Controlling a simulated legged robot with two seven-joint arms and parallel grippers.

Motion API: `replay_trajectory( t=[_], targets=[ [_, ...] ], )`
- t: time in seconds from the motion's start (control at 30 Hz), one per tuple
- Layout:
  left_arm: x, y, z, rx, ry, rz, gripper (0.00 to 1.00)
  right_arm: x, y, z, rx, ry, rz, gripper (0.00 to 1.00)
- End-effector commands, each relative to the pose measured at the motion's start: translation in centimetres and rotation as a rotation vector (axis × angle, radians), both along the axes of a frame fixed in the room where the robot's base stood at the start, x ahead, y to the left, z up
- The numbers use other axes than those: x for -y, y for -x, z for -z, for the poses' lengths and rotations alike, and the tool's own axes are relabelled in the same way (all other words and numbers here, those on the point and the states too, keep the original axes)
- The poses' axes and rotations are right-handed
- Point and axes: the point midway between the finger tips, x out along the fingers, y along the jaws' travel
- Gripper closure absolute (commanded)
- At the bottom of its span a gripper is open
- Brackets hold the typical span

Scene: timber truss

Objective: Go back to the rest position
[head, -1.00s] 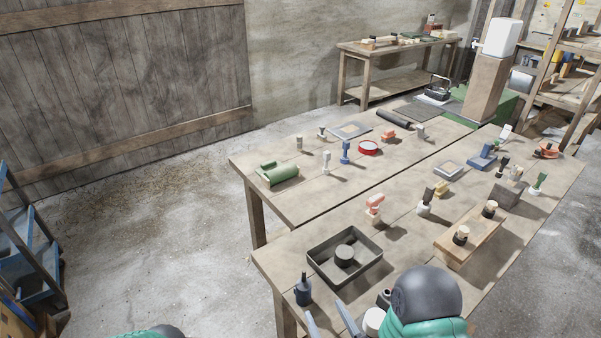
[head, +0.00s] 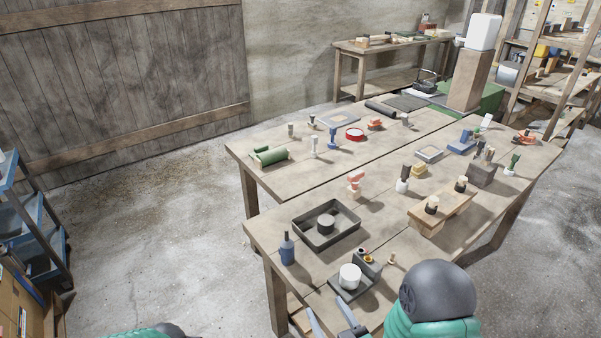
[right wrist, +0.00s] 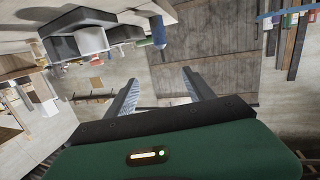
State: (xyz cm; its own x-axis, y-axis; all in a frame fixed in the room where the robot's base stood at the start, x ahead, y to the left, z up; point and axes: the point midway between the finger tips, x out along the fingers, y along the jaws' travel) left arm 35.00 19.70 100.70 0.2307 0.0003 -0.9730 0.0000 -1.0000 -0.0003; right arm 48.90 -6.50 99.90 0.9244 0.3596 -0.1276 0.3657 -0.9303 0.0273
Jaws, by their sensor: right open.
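My right gripper (head: 332,326) shows at the bottom of the head view, at the near edge of the table. Its two fingers (right wrist: 160,88) stand apart in the right wrist view with nothing between them. The wrist view looks tilted, with the table edge and a blue bottle at its top. In the head view, part of my left arm (head: 150,331) shows at the bottom left edge. Its gripper is out of the picture.
Near my right gripper, the wooden table (head: 275,215) holds a dark tray (head: 313,240), a blue bottle (head: 287,249) and a white cylinder (head: 350,276) on a dark base. A blue shelf rack (head: 40,235) stands at the left. The concrete floor (head: 160,240) between is clear.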

Motion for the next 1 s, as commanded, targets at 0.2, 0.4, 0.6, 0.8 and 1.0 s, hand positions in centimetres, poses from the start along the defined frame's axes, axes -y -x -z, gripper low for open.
replay_trajectory(
  t=[0.2,0.4,0.6,0.8,1.0],
  targets=[
    [0.0,0.0,1.4,0.0,0.0,0.0,0.17,1.3,-0.9,2.4,-0.143,0.079,0.015,0.38],
    [0.0,0.0,3.0,0.0,0.0,0.0,0.17,4.1,-0.9,5.1,-0.352,0.167,0.067,0.38],
    [0.0,0.0,5.7,0.0,0.0,0.0,0.17,9.5,2.9,7.6,-0.715,0.235,0.198,0.38],
    [0.0,0.0,7.5,0.0,0.0,0.0,0.17,12.8,10.8,7.5,-1.076,0.216,0.319,0.38],
    [0.0,0.0,7.7,0.0,0.0,0.0,0.17,13.1,12.6,7.2,-1.147,0.207,0.336,0.38]
  ],
)
